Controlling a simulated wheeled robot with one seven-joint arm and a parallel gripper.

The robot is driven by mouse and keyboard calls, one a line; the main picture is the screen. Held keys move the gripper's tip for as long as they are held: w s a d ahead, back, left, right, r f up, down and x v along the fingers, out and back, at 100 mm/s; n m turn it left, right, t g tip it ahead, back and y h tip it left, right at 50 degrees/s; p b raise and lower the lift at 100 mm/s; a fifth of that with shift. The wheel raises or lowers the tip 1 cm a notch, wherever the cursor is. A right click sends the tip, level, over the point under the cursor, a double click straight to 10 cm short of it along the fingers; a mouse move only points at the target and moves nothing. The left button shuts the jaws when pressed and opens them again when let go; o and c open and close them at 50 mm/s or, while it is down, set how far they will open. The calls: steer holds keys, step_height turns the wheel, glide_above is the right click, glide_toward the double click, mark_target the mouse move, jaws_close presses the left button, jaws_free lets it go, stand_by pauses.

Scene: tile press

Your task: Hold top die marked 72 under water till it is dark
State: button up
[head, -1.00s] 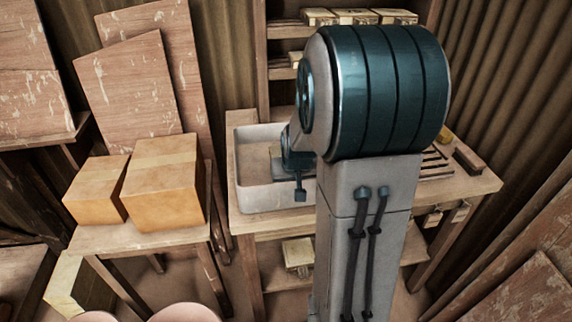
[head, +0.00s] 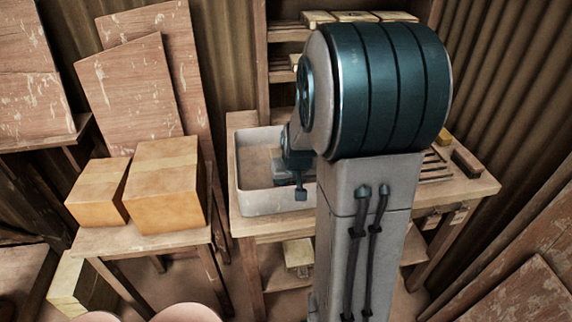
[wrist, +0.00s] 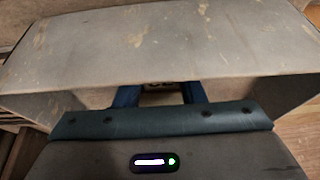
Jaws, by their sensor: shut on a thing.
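A pale grey basin (head: 262,202) stands on the workbench, left of my arm. In the wrist view its stained wall (wrist: 150,45) fills most of the picture. My gripper (wrist: 160,93) is over or in the basin, its two blue fingers pointing away from the camera. It is shut on a small pale die (wrist: 160,85), of which only a strip with dark marks shows; I cannot read the number or tell how dark it is. I cannot make out the water's surface or whether the die is under it.
Two cardboard boxes (head: 165,185) sit on a small table at the left. Shelves (head: 282,32) with pale blocks stand behind the bench.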

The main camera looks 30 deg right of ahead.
steer(key=shift+w+r+p, duration=0.15)
steer(key=shift+r+p, duration=2.7)
steer(key=shift+r, duration=1.65)
step_height(320, 180, up, 4)
steer(key=p, duration=0.2)
steer(key=shift+p, duration=0.3)
